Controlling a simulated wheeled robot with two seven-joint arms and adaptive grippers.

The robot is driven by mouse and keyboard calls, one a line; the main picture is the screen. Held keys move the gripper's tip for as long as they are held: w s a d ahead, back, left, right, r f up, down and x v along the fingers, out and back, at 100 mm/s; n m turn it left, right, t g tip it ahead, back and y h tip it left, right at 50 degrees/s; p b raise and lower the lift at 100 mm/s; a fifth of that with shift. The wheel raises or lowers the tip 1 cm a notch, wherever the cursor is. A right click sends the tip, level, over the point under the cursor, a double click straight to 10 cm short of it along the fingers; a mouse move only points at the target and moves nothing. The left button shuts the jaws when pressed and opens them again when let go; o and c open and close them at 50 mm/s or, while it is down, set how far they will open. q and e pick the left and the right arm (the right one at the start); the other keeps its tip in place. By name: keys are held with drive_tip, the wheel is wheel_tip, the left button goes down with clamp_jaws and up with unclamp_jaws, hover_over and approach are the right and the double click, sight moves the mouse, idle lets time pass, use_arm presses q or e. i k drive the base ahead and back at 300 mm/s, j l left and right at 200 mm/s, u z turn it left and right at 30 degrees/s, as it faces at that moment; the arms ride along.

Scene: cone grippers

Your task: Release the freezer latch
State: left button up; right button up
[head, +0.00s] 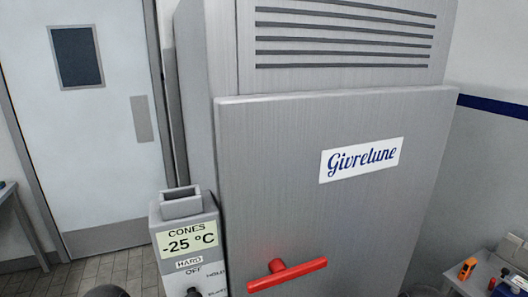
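The freezer (290,190) is a tall brushed-grey cabinet with a vented top and a "Givrelune" label on its flat front door. The door looks shut. A red bar handle (300,273), which looks like the latch, sits low on the door. It lies nearly level, its right end slightly higher, with a round red boss near its left part. Neither gripper can be made out. A dark rounded shape at the bottom left edge is cut off, and I cannot tell what it is.
A grey control box (185,235) reading "CONES -25 °C" stands left of the freezer door, with a dark knob at the bottom edge. A white door (100,140) is behind at left. A side table (480,283) with small items stands at lower right.

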sight(279, 275)
drive_tip(key=k+l+z, duration=0.25)
drive_tip(key=z, duration=0.15)
drive_tip(key=k+l+z, duration=0.35)
